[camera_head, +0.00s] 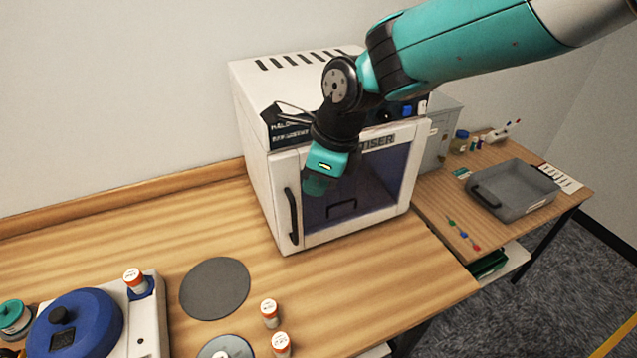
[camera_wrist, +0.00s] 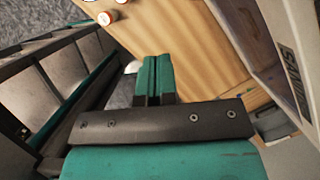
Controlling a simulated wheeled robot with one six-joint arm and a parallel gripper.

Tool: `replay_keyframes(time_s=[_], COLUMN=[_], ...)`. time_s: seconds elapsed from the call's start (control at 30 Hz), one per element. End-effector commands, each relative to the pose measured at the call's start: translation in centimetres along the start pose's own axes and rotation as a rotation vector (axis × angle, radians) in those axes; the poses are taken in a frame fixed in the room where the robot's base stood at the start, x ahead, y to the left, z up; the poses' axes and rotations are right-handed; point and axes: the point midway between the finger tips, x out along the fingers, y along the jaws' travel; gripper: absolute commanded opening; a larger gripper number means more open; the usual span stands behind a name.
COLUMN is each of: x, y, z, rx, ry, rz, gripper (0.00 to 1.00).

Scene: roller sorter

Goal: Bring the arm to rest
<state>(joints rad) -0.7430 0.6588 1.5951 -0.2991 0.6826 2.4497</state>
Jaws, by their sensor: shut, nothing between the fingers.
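My arm reaches in from the upper right in the head view, and its wrist hangs in front of the white cabinet. My gripper (camera_wrist: 157,80) shows in the wrist view with its two green fingers together and nothing between them. In the head view the fingertips are hard to make out against the dark door window. The gripper is above the wooden table (camera_head: 222,213), apart from the things on it.
The white cabinet (camera_head: 250,110) with a black door handle (camera_head: 292,215) stands close behind my gripper. A blue-lidded device (camera_head: 75,325), a grey disc (camera_head: 214,288) and several orange-capped vials (camera_head: 269,312) stand at the front left. A grey tray (camera_head: 515,190) sits on the right table.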

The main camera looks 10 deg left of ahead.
Motion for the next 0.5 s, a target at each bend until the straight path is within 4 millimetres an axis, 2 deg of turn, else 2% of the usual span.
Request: replay_keyframes(time_s=[0.13,0.33,0.43,0.5], x=[-1.4,-2.2,-3.0,-4.1], y=[0.4,0.6,0.8,1.3], z=[0.2,0.1,-1.2,-2.9], rx=[-0.002,-0.016,-0.104,-0.225], ry=[-0.001,0.0,-0.002,-0.006], rz=[0.001,0.002,0.0,-0.003], gripper=[0.0,0.0,0.0,0.0])
